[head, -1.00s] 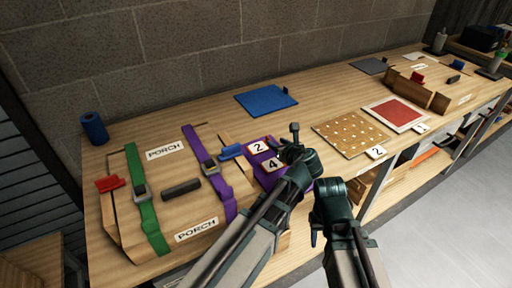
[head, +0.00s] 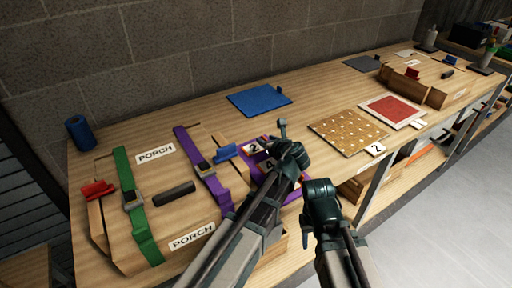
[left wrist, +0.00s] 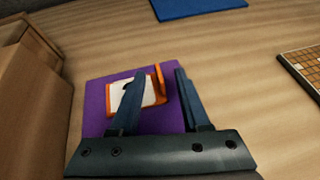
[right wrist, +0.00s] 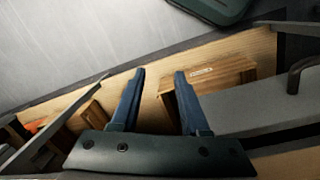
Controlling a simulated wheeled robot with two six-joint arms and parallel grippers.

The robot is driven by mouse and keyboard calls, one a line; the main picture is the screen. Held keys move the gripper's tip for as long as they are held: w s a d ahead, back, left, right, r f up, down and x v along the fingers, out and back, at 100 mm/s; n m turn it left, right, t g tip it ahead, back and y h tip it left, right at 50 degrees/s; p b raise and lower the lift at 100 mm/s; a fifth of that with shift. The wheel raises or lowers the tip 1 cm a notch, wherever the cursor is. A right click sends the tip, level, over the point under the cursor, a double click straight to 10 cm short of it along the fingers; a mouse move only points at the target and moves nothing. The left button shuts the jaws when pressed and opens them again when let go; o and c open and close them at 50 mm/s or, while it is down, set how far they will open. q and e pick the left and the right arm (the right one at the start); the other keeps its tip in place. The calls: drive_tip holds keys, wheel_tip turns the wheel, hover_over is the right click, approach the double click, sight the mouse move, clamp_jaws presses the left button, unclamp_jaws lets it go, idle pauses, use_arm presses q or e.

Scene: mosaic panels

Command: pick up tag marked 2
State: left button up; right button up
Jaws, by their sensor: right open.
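In the left wrist view my left gripper (left wrist: 159,73) is open over the purple mat (left wrist: 96,108). An orange-edged white tag with an upright orange tab (left wrist: 160,82) shows between and under its fingers; its number is not readable there. My right gripper (head: 318,225) is open and empty by the bench's front edge; it also shows in the right wrist view (right wrist: 160,72).
The strapped case (head: 120,190) stands left of the mat. A blue mat (head: 258,100) lies behind. A dotted panel (head: 345,132) with another tag marked 2 (head: 375,148) and a red panel (head: 391,109) lie right. Bare wood lies between.

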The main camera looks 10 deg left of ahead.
use_arm(q)
clamp_jaws()
drive_tip(key=shift+r, duration=0.1)
idle(0.3)
wheel_tip(320, 180, up, 10)
drive_tip(key=p, duration=1)
